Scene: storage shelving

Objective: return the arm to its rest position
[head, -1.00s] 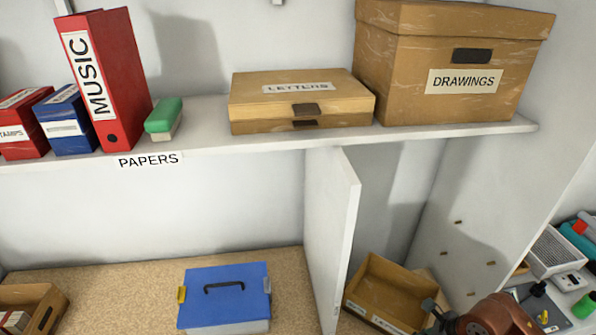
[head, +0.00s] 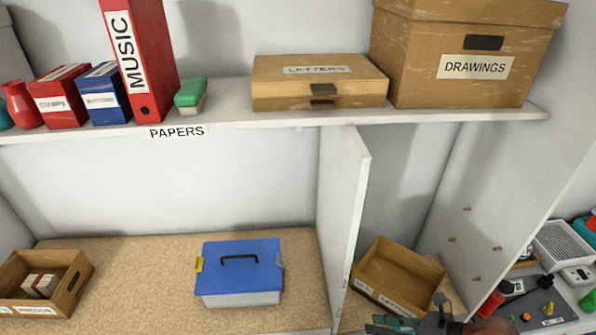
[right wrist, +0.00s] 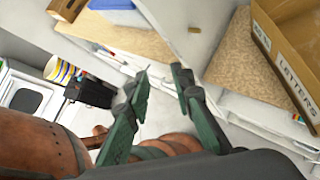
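My right gripper shows at the bottom right of the head view (head: 432,322), in front of the open wooden box (head: 388,248) on the lower shelf. Only its greenish and dark parts show there. In the right wrist view, the two green fingers of the right gripper (right wrist: 160,80) stand apart with nothing between them, so it is open. Beyond them are a pale gap and shelf edges. The box labelled letters (right wrist: 283,25) lies to the right of the fingers there, apart from them. My left gripper is not in view.
A white upright divider (head: 345,220) stands left of the wooden box. A blue-lidded case (head: 240,272) and a small wooden crate (head: 75,285) sit on the lower shelf. The upper shelf (head: 230,112) holds binders and boxes. Cluttered items, including a white basket (head: 562,245), are at right.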

